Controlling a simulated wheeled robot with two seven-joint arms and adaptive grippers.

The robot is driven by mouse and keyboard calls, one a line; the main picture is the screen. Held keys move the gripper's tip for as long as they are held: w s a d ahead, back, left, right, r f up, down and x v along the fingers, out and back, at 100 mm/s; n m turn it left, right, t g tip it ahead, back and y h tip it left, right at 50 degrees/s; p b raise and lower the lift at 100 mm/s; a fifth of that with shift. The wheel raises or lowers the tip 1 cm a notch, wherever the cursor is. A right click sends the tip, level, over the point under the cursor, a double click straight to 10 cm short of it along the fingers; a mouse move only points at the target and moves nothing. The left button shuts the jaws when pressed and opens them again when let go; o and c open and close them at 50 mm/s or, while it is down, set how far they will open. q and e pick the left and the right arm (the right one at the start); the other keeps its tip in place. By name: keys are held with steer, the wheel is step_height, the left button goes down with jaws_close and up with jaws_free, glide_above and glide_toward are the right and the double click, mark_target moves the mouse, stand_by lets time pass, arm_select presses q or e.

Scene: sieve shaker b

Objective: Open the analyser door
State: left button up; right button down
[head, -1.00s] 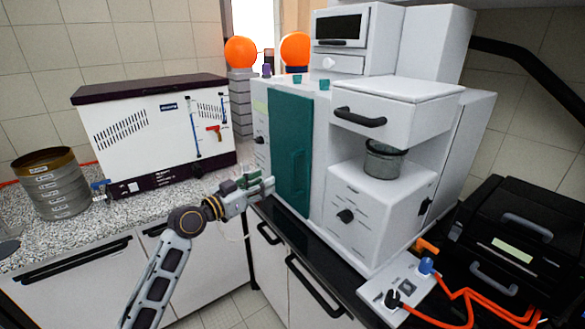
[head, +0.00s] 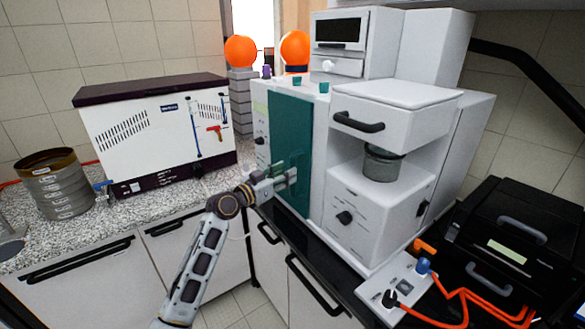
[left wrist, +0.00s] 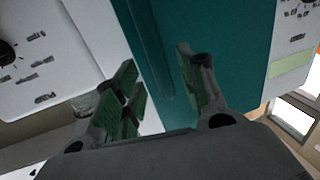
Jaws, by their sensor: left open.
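The analyser (head: 317,190) is a white cabinet on the dark counter, with a tall teal door (head: 290,128) on its front left. The door looks shut. A vertical teal handle runs along the door and shows between my fingers in the left wrist view (left wrist: 147,45). My left gripper (head: 290,176) is in front of the door at handle height. In the left wrist view its green-padded fingers (left wrist: 160,90) are apart, one on each side of the handle. I cannot tell whether they touch it. My right gripper is not in view.
A white water bath unit (head: 160,130) and a stack of sieves (head: 55,185) stand on the speckled counter at left. A black case (head: 510,250), a power strip (head: 398,288) and orange cables lie at right. Drawer handles (head: 315,288) stick out below the analyser.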

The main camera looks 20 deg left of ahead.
arm_select(q)
steer(key=shift+p+x, duration=0.4)
steer(key=shift+x, duration=1.7)
jaws_close()
